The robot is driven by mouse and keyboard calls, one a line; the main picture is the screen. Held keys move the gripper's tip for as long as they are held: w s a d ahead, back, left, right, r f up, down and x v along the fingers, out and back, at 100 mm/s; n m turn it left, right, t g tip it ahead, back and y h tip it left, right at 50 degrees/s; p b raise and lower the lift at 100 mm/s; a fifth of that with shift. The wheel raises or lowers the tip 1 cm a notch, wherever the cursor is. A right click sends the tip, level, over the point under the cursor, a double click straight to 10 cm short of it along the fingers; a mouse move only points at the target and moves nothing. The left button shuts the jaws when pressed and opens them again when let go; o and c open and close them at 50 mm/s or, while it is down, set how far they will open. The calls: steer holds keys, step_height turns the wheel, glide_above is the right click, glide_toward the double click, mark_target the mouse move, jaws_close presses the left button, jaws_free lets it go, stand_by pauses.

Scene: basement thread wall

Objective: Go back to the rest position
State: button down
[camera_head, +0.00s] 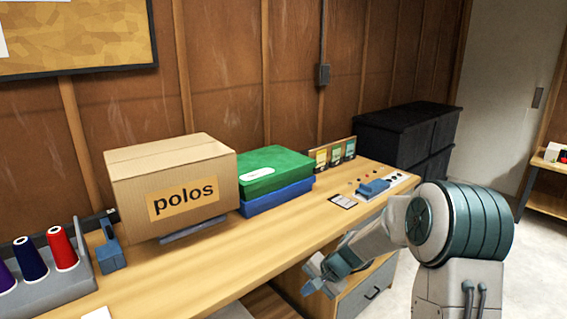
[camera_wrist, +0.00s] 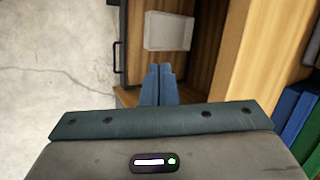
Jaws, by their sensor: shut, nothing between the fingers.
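My gripper (camera_head: 318,276) hangs at the front edge of the wooden workbench (camera_head: 235,265), in front of the drawer cabinet in the head view. In the wrist view, the two blue fingers of my gripper (camera_wrist: 159,70) lie side by side, closed together with nothing between them. Below the fingers in the wrist view are a wooden surface and a pale rectangular thing (camera_wrist: 168,31), which I cannot identify. My arm reaches in from the right of the head view.
On the bench stand a "polos" cardboard box (camera_head: 170,185), green (camera_head: 275,168) and blue (camera_head: 280,195) cases, and a rack of thread spools (camera_head: 60,280). A black cabinet (camera_head: 408,135) stands at the back right. A drawer cabinet (camera_head: 365,290) is under the bench. Floor at right is clear.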

steer(key=s+d+r+n+h+p, duration=0.3)
steer(key=s+d+r+p, duration=0.1)
steer(key=s+r, duration=0.8)
steer(key=s+d+r+n+h+p, duration=0.2)
steer(key=s+d+r+n+p, duration=0.2)
steer(key=s+r, duration=0.8)
steer(key=s+p, duration=0.1)
steer(key=s, duration=0.2)
steer(key=shift+s+r+h, duration=0.25)
steer(key=shift+s+h, duration=0.15)
steer(key=shift+d, duration=0.1)
